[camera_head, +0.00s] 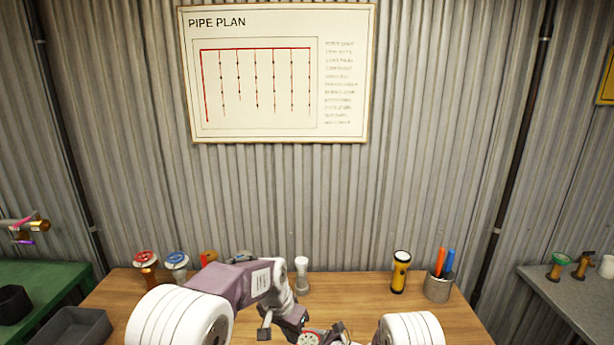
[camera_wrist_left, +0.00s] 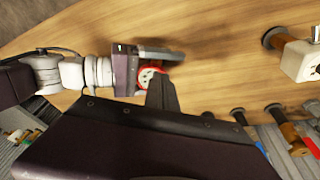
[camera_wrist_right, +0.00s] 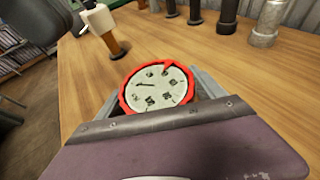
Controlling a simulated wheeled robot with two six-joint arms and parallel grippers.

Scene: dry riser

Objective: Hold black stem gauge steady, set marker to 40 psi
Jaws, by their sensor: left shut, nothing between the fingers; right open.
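The gauge (camera_wrist_right: 156,90) has a red rim, a white face with dark marks, a thin dark needle, and a red pointer at the rim's top. It is low in the head view (camera_head: 312,338), at the bottom edge. My right gripper (camera_wrist_right: 158,100) is open, with a finger on each side of the gauge; I cannot tell if they touch it. My left gripper (camera_wrist_left: 162,82) is shut and empty, its tip beside the gauge's rim in the left wrist view; contact is unclear. The gauge's stem is hidden.
On the wooden table (camera_head: 350,285), a red-topped valve (camera_head: 145,262), a blue-topped valve (camera_head: 177,262), a yellow flashlight (camera_head: 400,272) and a pen cup (camera_head: 438,287) stand along the back. A dark tray (camera_head: 72,328) is at left. A pipe plan (camera_head: 278,75) hangs behind.

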